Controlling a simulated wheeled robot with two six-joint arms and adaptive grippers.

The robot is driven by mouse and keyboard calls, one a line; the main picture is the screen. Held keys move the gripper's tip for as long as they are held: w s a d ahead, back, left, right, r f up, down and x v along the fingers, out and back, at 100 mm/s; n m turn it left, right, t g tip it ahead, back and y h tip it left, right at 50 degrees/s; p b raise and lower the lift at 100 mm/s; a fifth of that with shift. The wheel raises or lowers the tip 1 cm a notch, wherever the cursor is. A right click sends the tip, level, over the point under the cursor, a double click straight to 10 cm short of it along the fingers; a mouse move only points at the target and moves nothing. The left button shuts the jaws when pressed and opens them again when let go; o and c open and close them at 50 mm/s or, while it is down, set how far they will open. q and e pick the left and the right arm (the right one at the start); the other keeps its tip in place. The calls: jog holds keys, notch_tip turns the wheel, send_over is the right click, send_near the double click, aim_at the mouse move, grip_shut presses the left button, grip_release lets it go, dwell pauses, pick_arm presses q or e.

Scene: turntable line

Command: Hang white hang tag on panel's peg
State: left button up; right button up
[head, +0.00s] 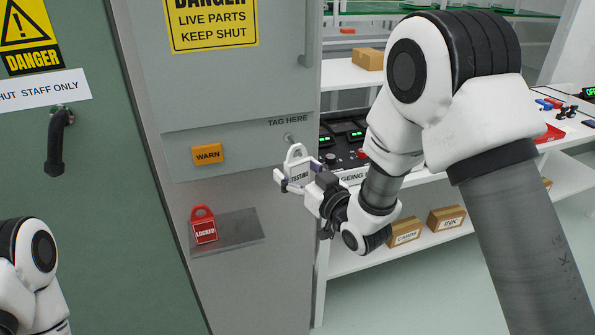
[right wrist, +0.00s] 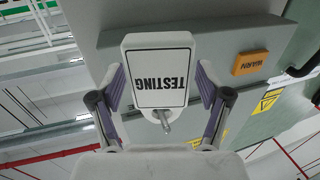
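The white hang tag (head: 299,171) reads TESTING and has a loop at its top. My right gripper (head: 296,183) is shut on it, with a finger at each side, and holds it upright in front of the grey panel. The tag (right wrist: 160,75) appears upside down in the right wrist view, between the purple-padded fingers (right wrist: 161,88). The metal peg (head: 289,138) sticks out of the panel under the words TAG HERE, just above the tag's loop. The peg (right wrist: 164,122) also shows in the right wrist view near the loop end. The loop appears off the peg. My left gripper is out of view.
A red LOCKED tag (head: 204,226) rests at a small grey shelf (head: 245,229) on the panel. An orange WARN tag (head: 208,154) is on the panel to the left. A shelf rack with cardboard boxes (head: 405,232) stands to the right, behind my right arm.

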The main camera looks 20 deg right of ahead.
jog(key=v, duration=0.8)
jog(key=s+d+f+m+g+h+p, duration=0.1)
jog(key=s+f+g, duration=0.4)
jog(key=f, duration=0.9)
jog(key=s+d+f+m+g+h, duration=0.15)
jog(key=s+f+g, duration=0.4)
jog(key=f, duration=0.85)
jog(key=s+d+f+g+h, duration=0.1)
jog(key=s+f+g, duration=0.1)
jog(key=s, duration=0.4)
jog(key=s+f+m+g, duration=0.1)
jog(key=s+f+g, duration=0.1)
jog(key=s, duration=0.5)
jog(key=s+d+f+g+h, duration=0.1)
jog(key=s+f+g, duration=0.1)
jog(key=s+f, duration=0.2)
jog(key=s, duration=0.2)
jog(key=shift+s+d+f+g+h, duration=0.25)
jog(key=shift+d+f+g+h, duration=0.05)
jog(key=shift+d+g+h, duration=0.05)
